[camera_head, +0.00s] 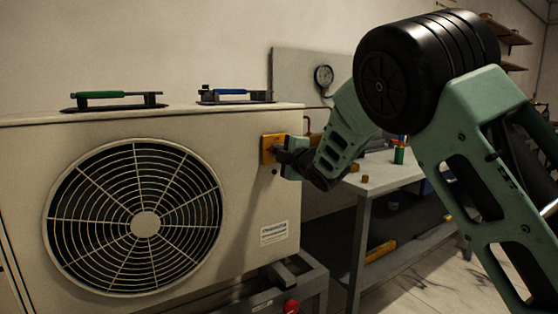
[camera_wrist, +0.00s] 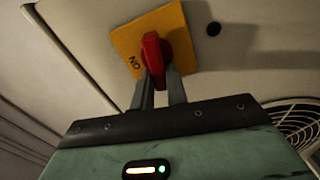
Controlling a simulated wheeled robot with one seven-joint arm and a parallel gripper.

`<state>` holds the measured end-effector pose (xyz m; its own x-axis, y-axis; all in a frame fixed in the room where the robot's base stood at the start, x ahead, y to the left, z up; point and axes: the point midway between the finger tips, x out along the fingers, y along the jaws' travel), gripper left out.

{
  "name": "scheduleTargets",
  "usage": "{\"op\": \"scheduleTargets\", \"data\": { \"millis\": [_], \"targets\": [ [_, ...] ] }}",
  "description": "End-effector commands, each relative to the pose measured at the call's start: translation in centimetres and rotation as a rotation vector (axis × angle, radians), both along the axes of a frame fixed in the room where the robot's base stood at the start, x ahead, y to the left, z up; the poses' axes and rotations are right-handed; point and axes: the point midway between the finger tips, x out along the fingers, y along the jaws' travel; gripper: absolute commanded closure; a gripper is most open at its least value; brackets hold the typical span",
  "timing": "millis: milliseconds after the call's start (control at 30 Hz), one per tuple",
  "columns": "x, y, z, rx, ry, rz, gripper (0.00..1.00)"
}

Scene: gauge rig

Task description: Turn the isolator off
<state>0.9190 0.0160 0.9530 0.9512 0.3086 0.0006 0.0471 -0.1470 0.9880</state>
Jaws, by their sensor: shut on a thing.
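The isolator is a yellow plate (camera_head: 268,149) on the right part of the front panel of a beige fan unit. In the wrist view the yellow plate (camera_wrist: 176,32) carries a red handle (camera_wrist: 153,52) and the letters "ON" near its left edge. My gripper (camera_head: 284,153) reaches the plate from the right. In the wrist view the fingers of my gripper (camera_wrist: 158,80) are shut on the red handle.
The beige unit (camera_head: 250,200) has a round fan grille (camera_head: 145,218) left of the isolator. A workbench (camera_head: 390,178) with small items stands behind my arm. A dark round hole (camera_wrist: 213,29) is beside the plate.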

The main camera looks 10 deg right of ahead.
Motion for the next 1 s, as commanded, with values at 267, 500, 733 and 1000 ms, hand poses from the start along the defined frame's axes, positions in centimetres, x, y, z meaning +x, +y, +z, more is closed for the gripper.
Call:
{"op": "scheduleTargets", "data": {
  "millis": [267, 500, 733, 1000],
  "targets": [
    [-0.04, 0.1, -0.49, -0.121, -0.037, 0.001, 1.0],
    [-0.03, 0.1, -0.45, -0.16, -0.05, 0.001, 1.0],
    [-0.04, 0.09, -0.44, -0.165, -0.051, 0.001, 1.0],
    [-0.04, 0.09, -0.46, -0.164, -0.05, 0.001, 0.64]
  ]
}}
